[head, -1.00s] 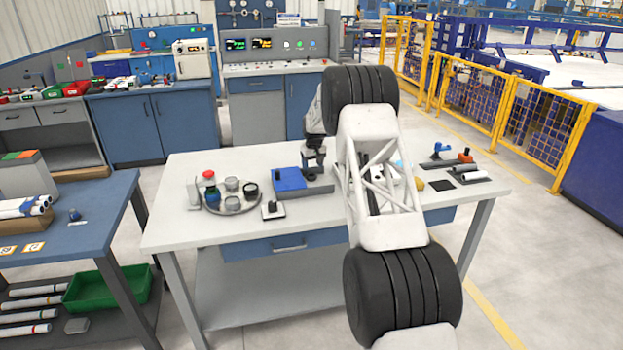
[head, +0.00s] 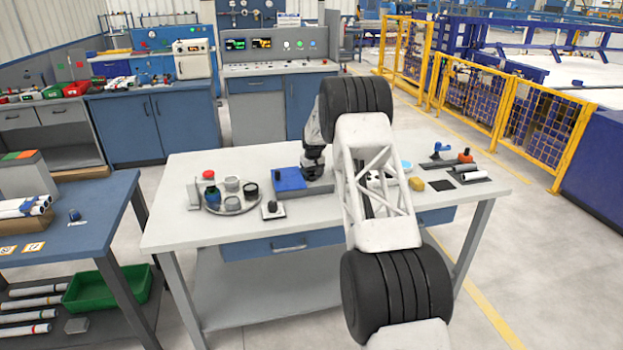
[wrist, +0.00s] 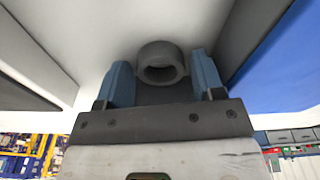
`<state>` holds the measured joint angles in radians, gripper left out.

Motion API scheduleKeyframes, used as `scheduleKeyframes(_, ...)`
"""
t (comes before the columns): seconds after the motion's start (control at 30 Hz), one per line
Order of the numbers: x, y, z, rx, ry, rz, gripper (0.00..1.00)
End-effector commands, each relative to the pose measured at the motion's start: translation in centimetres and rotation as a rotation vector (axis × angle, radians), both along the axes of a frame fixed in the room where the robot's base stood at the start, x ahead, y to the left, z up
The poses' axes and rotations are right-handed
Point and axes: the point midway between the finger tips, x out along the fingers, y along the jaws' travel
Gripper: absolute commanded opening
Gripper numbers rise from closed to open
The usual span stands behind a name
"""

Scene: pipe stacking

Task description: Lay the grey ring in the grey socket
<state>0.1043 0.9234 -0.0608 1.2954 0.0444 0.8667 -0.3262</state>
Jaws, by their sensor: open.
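In the wrist view, the grey ring (wrist: 161,63) shows its round opening. It sits between the blue fingertips of my gripper (wrist: 160,72), with a gap on both sides. My gripper is open and holds nothing. In the head view, my gripper (head: 314,174) is low over the table beside the blue block; I cannot make out its fingers or the ring there. I cannot tell the grey socket apart in either view.
A blue block (head: 289,179) stands close left of my gripper. A yellow piece (head: 417,184) and a dark square (head: 441,186) lie right. The table's front left (head: 185,228) is clear.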

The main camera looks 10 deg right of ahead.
Motion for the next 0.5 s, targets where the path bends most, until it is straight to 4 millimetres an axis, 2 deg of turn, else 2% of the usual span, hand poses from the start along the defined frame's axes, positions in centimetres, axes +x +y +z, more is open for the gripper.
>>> scheduleKeyframes(0.27, 0.0, 0.0, 0.0, 0.0, 0.0, 0.0, 0.62)
scheduleKeyframes(0.37, 0.0, 0.0, 0.0, 0.0, 0.0, 0.0, 0.5)
scheduleKeyframes(0.5, 0.0, 0.0, 0.0, 0.0, 0.0, 0.0, 0.28)
